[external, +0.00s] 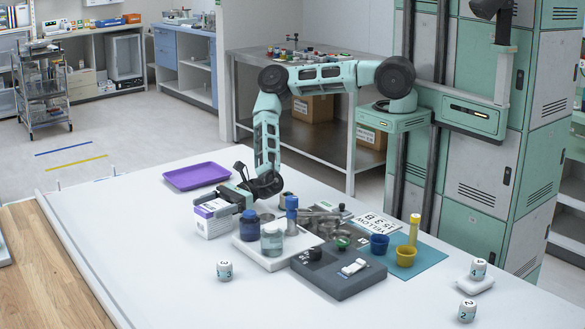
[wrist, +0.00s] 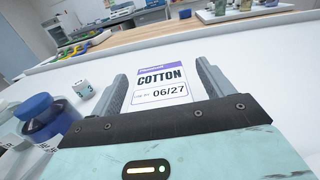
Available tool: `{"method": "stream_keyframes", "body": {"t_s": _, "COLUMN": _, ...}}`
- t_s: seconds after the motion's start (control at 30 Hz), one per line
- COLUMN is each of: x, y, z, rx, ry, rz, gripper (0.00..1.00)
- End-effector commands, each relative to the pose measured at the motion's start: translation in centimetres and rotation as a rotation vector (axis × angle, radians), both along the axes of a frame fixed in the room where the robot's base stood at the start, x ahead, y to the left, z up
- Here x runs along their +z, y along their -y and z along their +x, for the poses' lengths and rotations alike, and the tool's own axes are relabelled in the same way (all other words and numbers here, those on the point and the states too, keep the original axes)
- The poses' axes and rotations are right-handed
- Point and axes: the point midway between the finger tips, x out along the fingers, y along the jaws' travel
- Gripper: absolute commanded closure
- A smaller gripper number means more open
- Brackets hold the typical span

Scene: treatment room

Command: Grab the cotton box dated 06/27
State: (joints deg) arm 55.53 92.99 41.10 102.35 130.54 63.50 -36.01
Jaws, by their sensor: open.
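The cotton box is white with a purple band, and in the wrist view its label (wrist: 162,85) reads COTTON and 06/27. In the external view the cotton box (external: 213,222) stands on the white table, left of the bottles. My gripper (wrist: 164,82) is open, with one finger on each side of the box. The external view shows my gripper (external: 222,203) low at the box's top and right side, partly covering it. I cannot tell whether the fingers touch the box.
A blue-capped bottle (wrist: 42,115) is close on the left in the wrist view. A white tray (external: 262,258) with bottles stands right of the box. A purple tray (external: 196,176) lies behind it. A numbered cube (external: 224,270) sits in front. The table's left front is clear.

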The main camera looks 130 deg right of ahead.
Motion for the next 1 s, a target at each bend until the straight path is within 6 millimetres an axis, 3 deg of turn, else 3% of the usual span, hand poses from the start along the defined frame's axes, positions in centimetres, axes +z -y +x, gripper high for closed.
{"method": "stream_keyframes", "body": {"t_s": 0.23, "x": 0.0, "y": -0.1, "z": 0.1, "rx": 0.001, "ry": -0.001, "rz": 0.001, "gripper": 0.23}}
{"method": "stream_keyframes", "body": {"t_s": 0.4, "x": 0.0, "y": -0.1, "z": 0.1, "rx": 0.001, "ry": -0.001, "rz": 0.000, "gripper": 0.69}}
{"method": "stream_keyframes", "body": {"t_s": 0.77, "x": 0.4, "y": 0.0, "z": 0.1, "rx": 0.001, "ry": 0.001, "rz": -0.001, "gripper": 0.69}}
{"method": "stream_keyframes", "body": {"t_s": 1.0, "x": 3.3, "y": 0.0, "z": 0.2, "rx": 0.002, "ry": 0.003, "rz": -0.003, "gripper": 0.69}}
